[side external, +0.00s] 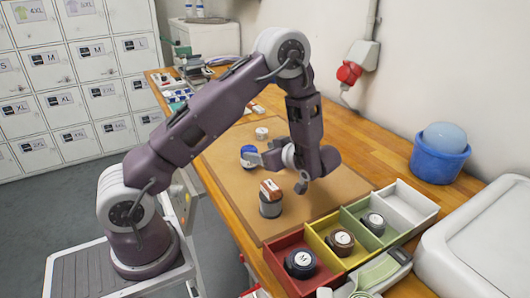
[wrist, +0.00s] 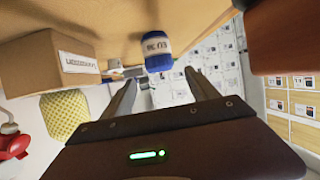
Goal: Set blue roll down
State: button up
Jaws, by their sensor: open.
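The blue roll (side external: 248,150) stands on the brown mat (side external: 225,165) just off the fingertips of my gripper (side external: 257,160), on the left side of my arm. In the wrist view the blue roll (wrist: 158,62) has a white label with dark print. It shows ahead of and between the spread fingers of my gripper (wrist: 160,80), with a visible gap to each finger. The jaws are open and hold nothing. Part of the roll's lower side is hidden by the gripper in the side view.
A grey roll (side external: 270,209) with a brown-and-white block (side external: 270,189) on top stands nearer the front. A white roll (side external: 262,133) stands behind. Red (side external: 285,279), yellow (side external: 325,258), green (side external: 388,238) and white (side external: 418,213) bins line the right. A blue bucket (side external: 438,165) stands beyond.

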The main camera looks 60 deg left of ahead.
jog(key=shift+w+d+r, duration=0.1)
jog(key=shift+d+r, duration=0.1)
jog(key=shift+d, duration=0.35)
jog(key=shift+w+d+r+t, duration=0.2)
jog(key=shift+w+t, duration=0.05)
jog(key=shift+t, duration=0.05)
jog(key=w+d+r+m+t+h, duration=0.2)
jog(key=w+d+r+t+h, duration=0.15)
jog(key=w+r+t, duration=0.35)
jog(key=w+d+r+m+t+h, duration=0.25)
jog(key=d+r+h, duration=0.2)
jog(key=d, duration=0.25)
jog(key=w+d+r+m+t+h, duration=0.1)
jog(key=d+r+m+t+h, duration=0.25)
jog(key=d+r, duration=0.25)
jog(key=s+d+r+m+g+h, duration=0.1)
jog(key=s+d+r+m+h, duration=0.1)
jog(key=s+d+m, duration=0.4)
jog(key=s+d+r+m+g+h, duration=0.1)
jog(key=s+d+r+m+h, duration=0.15)
jog(key=s, duration=0.55)
jog(key=s+a+f+m+g+y, duration=0.1)
jog(key=s+f+g, duration=0.1)
jog(key=s, duration=0.6)
jog(key=s+a+f+m+g+y, duration=0.1)
jog(key=s+f, duration=0.3)
jog(key=s, duration=0.5)
jog(key=shift+s+a+f+m+g+y, duration=0.2)
jog(key=shift+s+a+m+g+y, duration=0.15)
jog(key=shift+a+m, duration=0.45)
